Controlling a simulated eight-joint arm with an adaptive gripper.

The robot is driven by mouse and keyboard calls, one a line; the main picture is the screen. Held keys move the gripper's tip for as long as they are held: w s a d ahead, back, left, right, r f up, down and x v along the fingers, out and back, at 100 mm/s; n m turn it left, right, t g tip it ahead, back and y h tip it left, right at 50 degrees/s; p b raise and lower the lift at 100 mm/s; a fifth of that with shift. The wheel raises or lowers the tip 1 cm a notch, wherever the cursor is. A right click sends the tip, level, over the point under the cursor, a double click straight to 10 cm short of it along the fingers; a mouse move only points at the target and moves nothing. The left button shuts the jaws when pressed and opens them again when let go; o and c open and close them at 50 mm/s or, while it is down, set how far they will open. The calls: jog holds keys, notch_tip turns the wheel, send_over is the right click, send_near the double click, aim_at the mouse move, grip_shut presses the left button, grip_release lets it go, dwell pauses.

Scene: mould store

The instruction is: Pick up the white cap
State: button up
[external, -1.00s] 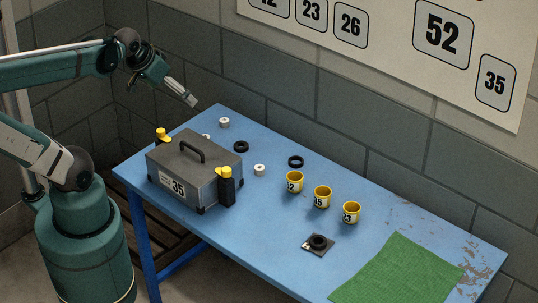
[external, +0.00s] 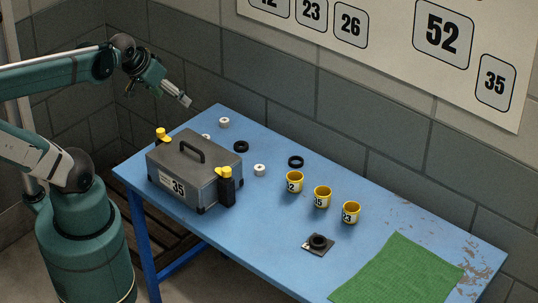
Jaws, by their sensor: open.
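Several small white caps are on the blue table in the external view. One white cap (external: 224,122) lies near the table's back left edge. Another white cap (external: 260,170) lies right of the grey case. A third pale piece (external: 206,137) shows only partly behind the case. I cannot tell which one the task means. My gripper (external: 187,101) is open and empty, up in the air near the table's back left corner, above and left of the nearest cap. It touches nothing.
A grey case (external: 178,186) marked 35 with yellow-topped black bottles at its sides stands on the left of the table (external: 270,235). Black rings (external: 241,146), yellow cups (external: 322,197), a dark square with a ring (external: 319,244) and a green mat (external: 400,270) lie rightward. The wall is close behind.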

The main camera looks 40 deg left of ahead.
jog(key=c, duration=0.8)
jog(key=shift+o, duration=0.2)
jog(key=shift+w, duration=0.15)
jog(key=m+g+h+b, duration=0.3)
jog(key=m+g, duration=0.4)
jog(key=m, duration=1.1)
send_over(260, 170)
jog(key=w+a, duration=0.1)
jog(key=a, duration=0.3)
notch_tip(260, 170, down, 24)
jog(key=shift+f, duration=0.25)
jog(key=shift+b+x, duration=0.35)
jog(key=shift+x, duration=0.95)
jog(key=shift+d, duration=0.1)
